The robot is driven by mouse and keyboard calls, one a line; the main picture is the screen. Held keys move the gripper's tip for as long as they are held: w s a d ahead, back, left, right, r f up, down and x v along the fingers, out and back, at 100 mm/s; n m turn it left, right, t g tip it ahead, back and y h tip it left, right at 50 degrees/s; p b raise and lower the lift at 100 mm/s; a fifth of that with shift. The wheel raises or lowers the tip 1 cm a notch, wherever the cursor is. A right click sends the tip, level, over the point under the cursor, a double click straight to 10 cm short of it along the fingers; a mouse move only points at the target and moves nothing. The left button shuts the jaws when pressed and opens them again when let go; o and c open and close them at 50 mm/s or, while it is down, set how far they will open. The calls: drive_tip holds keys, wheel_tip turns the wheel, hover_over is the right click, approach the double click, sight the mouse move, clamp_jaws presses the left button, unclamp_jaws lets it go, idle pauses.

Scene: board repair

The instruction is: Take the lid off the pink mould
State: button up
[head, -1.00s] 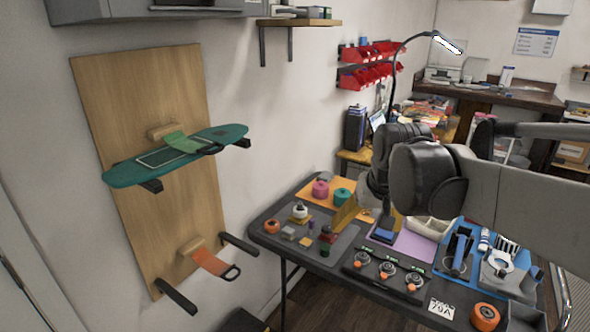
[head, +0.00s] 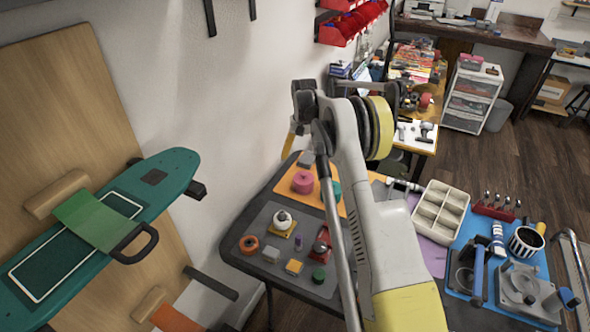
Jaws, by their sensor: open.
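The pink mould (head: 302,184) is a round pink body with a small knob on top. It stands on the orange mat (head: 344,207) at the back of the dark table; I cannot make out the seam of its lid. A teal round mould (head: 337,189) is beside it, partly hidden by my arm. My gripper (head: 289,144) is in the air above and a little left of the pink mould in the picture, apart from it. Its yellow finger shows, the other is mostly hidden. It is open, with nothing seen in it.
A white compartment tray (head: 441,211) and a blue mat (head: 462,240) with tools are at the right. The wall is close at left.

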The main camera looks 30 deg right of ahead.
sight(304, 173)
drive_tip(key=f, duration=0.1)
drive_tip(key=f+b, duration=0.1)
drive_tip(key=f, duration=0.3)
drive_tip(key=shift+s+b, duration=0.25)
drive_tip(key=shift+b, duration=0.05)
wheel_tip(304, 173, down, 5)
drive_tip(key=shift+d+f+b, duration=0.15)
drive_tip(key=shift+f+b, duration=0.05)
drive_tip(key=shift+b, duration=1.05)
drive_tip(key=shift+r, duration=0.1)
drive_tip(key=shift+c, duration=0.3)
drive_tip(key=c, duration=1.1)
